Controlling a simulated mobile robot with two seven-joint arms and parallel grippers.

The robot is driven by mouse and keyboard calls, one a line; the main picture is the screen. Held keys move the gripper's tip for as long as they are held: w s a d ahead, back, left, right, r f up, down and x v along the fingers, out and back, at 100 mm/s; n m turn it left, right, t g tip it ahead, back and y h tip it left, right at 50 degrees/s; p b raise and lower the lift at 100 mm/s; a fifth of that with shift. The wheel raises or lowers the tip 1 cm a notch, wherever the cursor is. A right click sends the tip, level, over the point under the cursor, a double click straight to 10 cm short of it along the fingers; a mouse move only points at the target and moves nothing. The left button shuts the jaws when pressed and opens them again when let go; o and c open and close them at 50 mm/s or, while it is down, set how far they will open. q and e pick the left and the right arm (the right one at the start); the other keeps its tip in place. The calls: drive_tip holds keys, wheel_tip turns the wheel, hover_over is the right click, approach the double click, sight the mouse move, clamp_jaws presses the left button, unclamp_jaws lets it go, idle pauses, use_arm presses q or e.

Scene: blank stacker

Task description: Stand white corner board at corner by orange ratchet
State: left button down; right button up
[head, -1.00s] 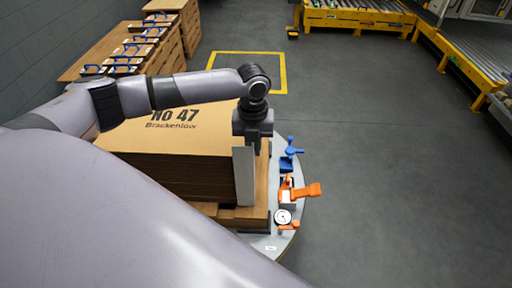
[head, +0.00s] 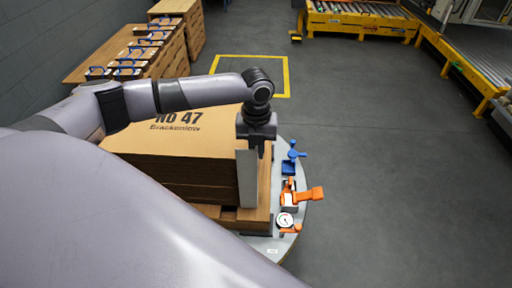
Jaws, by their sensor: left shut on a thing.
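The white corner board (head: 247,178) stands upright at the near right corner of the stack of brown blanks (head: 170,170), marked "NO 47 Brackenlow". It looks to be against the stack or very near it; I cannot tell if it touches. My left gripper (head: 257,148) is shut on the board's top end, its fingertips partly hidden. The orange ratchet (head: 304,196) sits just right of this corner, on the round grey table (head: 262,243). My right gripper is not in view.
A blue ratchet (head: 292,155) sits behind the orange one, and a round dial gauge (head: 285,220) in front. The stack rests on a wooden pallet (head: 252,217). Wooden benches (head: 100,70) line the left wall. The floor at right is clear up to yellow conveyors (head: 460,60).

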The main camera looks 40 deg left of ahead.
use_arm(q)
drive_tip(key=shift+s+d+f, duration=0.1)
drive_tip(key=shift+s+f, duration=0.1)
drive_tip(key=shift+f, duration=0.35)
drive_tip(key=shift+s+d+f, duration=0.1)
drive_tip(key=shift+s+f, duration=0.05)
drive_tip(key=shift+f, duration=0.35)
drive_tip(key=c, duration=1.5)
unclamp_jaws()
drive_tip(key=o, duration=0.4)
drive_tip(key=shift+w, duration=0.15)
drive_tip(key=shift+a, duration=0.1)
drive_tip(key=shift+r, duration=0.1)
wheel_tip(320, 180, up, 9)
drive_tip(key=shift+w+d+p, duration=0.3)
drive_tip(key=shift+w, duration=0.05)
drive_tip(key=shift+s, duration=0.1)
